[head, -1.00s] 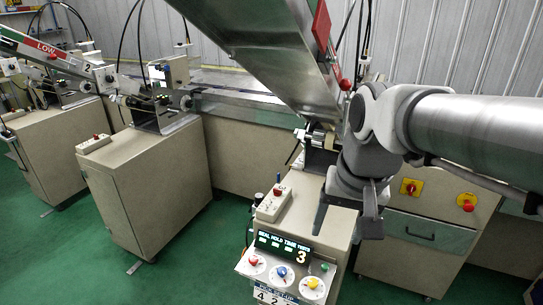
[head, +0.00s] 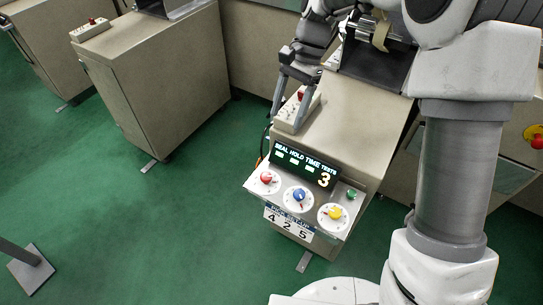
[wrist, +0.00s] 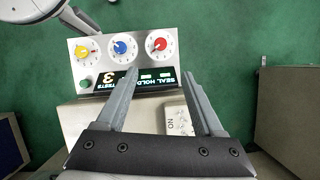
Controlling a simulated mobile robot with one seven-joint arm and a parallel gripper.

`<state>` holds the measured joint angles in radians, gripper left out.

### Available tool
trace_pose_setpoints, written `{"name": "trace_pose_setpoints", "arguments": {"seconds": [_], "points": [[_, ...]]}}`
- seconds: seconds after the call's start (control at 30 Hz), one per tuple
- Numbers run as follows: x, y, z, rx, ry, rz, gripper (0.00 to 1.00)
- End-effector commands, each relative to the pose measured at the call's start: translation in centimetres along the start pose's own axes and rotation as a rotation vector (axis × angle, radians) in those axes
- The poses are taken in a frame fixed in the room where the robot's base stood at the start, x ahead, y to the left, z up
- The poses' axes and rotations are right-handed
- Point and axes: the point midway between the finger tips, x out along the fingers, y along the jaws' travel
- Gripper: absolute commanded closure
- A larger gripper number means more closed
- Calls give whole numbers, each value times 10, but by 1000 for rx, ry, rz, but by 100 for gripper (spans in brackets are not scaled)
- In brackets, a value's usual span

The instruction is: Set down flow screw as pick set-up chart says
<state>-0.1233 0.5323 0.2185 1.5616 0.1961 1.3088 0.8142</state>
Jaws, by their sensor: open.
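A small sign (head: 288,222) on the front of the machine's control panel shows the digits 4 2 5; its heading is too small to read surely. Above it are a red dial (head: 265,177), a blue dial (head: 298,196) and a yellow dial (head: 334,212). The dials also show in the wrist view, upside down. I cannot pick out a flow screw in either view. My gripper (head: 289,112) is open and empty, pointing down by the switch box (head: 312,107). In the wrist view its fingers (wrist: 162,76) straddle the space before the display (wrist: 155,80).
A green button (head: 351,193) sits right of the display. The display reads SEAL HOLD TIME TESTS and a 3. Another cabinet (head: 160,85) stands to the left. Green floor (head: 150,230) is open in front. A metal post on a plate (head: 32,268) stands at lower left.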

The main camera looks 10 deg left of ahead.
Motion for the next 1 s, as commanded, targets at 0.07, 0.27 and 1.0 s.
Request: {"name": "trace_pose_setpoints", "arguments": {"seconds": [0.07,0.27,1.0], "points": [[6,-2,-1,4,-7,2,31],[31,-1,-1,5,-9,5,31],[170,-1,0,4,-7,3,31]]}}
